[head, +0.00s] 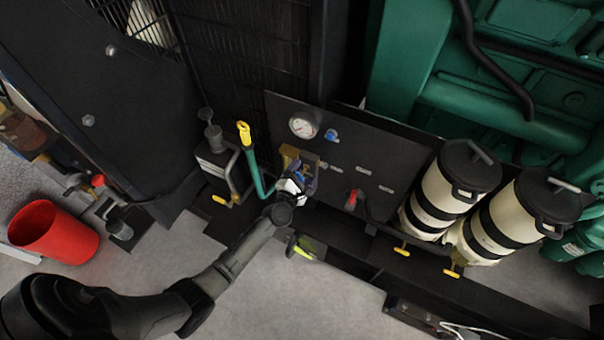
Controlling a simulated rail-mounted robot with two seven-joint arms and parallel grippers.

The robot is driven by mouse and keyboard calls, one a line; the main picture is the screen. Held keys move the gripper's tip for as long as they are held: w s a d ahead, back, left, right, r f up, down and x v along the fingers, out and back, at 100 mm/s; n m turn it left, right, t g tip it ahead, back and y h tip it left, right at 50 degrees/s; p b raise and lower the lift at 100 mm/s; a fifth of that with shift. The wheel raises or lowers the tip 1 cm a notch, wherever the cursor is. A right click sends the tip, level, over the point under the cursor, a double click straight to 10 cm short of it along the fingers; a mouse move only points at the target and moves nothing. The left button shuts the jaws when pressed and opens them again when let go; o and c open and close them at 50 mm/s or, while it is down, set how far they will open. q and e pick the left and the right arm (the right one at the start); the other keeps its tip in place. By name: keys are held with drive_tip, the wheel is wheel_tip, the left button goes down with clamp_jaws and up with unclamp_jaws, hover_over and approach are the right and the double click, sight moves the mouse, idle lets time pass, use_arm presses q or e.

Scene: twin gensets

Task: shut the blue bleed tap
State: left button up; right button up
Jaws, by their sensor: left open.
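A small blue tap (331,135) sits on the dark upright panel (372,157), just right of the round white gauge. It is too small for me to tell how its handle is turned. My left gripper (300,174) is open in front of the panel, below and to the left of the blue tap and apart from it. It overlaps a brass-coloured block (290,155) and hides part of it; I cannot tell whether they touch. My right gripper is out of view.
The gauge (303,125) is above my gripper. A red-handled valve (352,199) is at the lower right of the panel. A teal lever with a yellow end (244,132) stands close left. Cream canisters (448,190) stand right. A red bucket (54,231) is far left.

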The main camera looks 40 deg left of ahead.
use_arm(q)
drive_tip(key=shift+c, duration=0.4)
drive_tip(key=c, duration=0.7)
drive_tip(key=shift+o, duration=0.2)
